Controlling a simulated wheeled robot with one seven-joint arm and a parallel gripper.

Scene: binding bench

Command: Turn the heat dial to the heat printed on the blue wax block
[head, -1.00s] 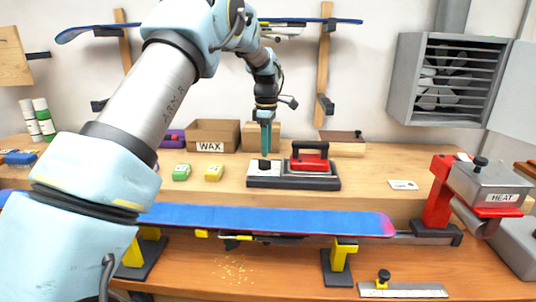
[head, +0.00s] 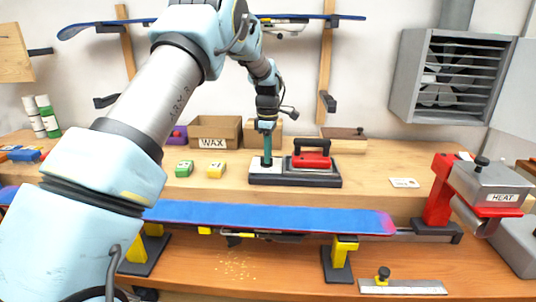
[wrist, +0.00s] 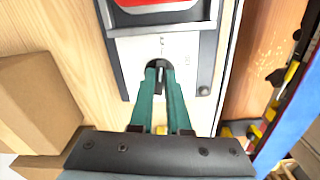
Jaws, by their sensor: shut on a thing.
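The heat dial (wrist: 158,66) is a dark round knob on a pale plate (wrist: 186,48) with small marks, at one end of the iron's base (head: 310,181). My gripper (head: 267,162) has teal fingers pointing down onto the dial. In the wrist view my gripper (wrist: 160,76) is shut on the dial, with the fingertips on either side of its grip. The marks on the plate are too small to read. I cannot make out a blue wax block; a green block (head: 184,168) and a yellow block (head: 217,170) lie left of the base.
The red iron (head: 311,160) sits on the base right beside the dial. A cardboard box marked WAX (head: 213,143) stands behind the blocks. A blue snowboard (head: 270,218) lies across the front. A white card (head: 404,183) lies on clear bench at right.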

